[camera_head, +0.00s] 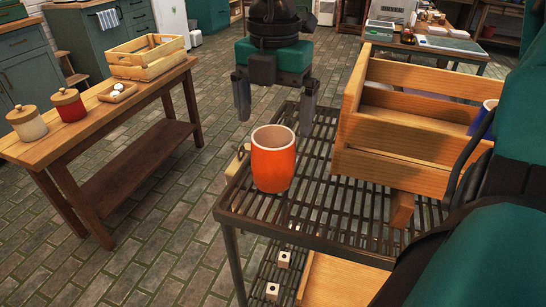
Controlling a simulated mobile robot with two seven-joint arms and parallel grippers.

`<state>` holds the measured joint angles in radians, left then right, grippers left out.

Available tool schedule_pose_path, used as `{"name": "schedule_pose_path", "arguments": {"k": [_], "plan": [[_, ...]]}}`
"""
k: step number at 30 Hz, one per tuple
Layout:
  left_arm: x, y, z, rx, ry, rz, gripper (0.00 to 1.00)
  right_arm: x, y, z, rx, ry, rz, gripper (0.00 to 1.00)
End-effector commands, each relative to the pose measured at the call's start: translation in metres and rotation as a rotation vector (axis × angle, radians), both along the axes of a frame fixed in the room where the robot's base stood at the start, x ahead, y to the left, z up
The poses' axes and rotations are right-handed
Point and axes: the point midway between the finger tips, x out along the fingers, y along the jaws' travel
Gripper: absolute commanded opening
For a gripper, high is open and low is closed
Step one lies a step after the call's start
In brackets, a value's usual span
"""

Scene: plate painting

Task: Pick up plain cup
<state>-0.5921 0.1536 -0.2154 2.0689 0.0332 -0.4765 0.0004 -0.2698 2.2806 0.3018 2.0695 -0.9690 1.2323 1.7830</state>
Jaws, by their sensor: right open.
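A plain orange cup (273,165) with a pale inside stands upright on the left part of the dark slatted rack (330,225). My right gripper (275,122) points down with its two fingers spread wide, empty. In the picture its fingertips are near the cup's rim, one on each side; I cannot tell how far behind or above the cup they are. My left gripper is not in view.
A wooden crate (400,140) stands on the rack right of the cup, with a blue item (482,117) partly hidden in it. A wooden table (85,125) at left holds two lidded jars and a slatted box (148,60). Tiled floor lies between.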

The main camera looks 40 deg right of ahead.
Motion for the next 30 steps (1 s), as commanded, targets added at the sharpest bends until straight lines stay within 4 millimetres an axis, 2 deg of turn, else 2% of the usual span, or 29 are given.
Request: {"name": "schedule_pose_path", "arguments": {"k": [1, 3, 11, 19, 23, 30], "plan": [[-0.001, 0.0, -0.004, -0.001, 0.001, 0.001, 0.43, -0.001, 0.0, -0.013, 0.002, 0.004, -0.001, 1.0], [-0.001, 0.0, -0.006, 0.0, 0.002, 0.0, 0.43, -0.001, 0.0, -0.025, 0.001, 0.004, 0.0, 1.0], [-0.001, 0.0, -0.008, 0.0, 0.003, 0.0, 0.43, 0.0, 0.0, -0.046, 0.001, 0.002, -0.001, 1.0], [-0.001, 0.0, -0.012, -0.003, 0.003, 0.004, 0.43, 0.003, -0.002, -0.085, 0.002, 0.003, 0.0, 1.0], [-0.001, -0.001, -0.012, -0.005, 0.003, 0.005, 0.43, 0.003, -0.001, -0.093, 0.002, 0.0, 0.0, 1.0], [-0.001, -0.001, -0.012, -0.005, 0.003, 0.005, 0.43, 0.003, -0.002, -0.094, 0.002, -0.001, 0.0, 0.99]]}}
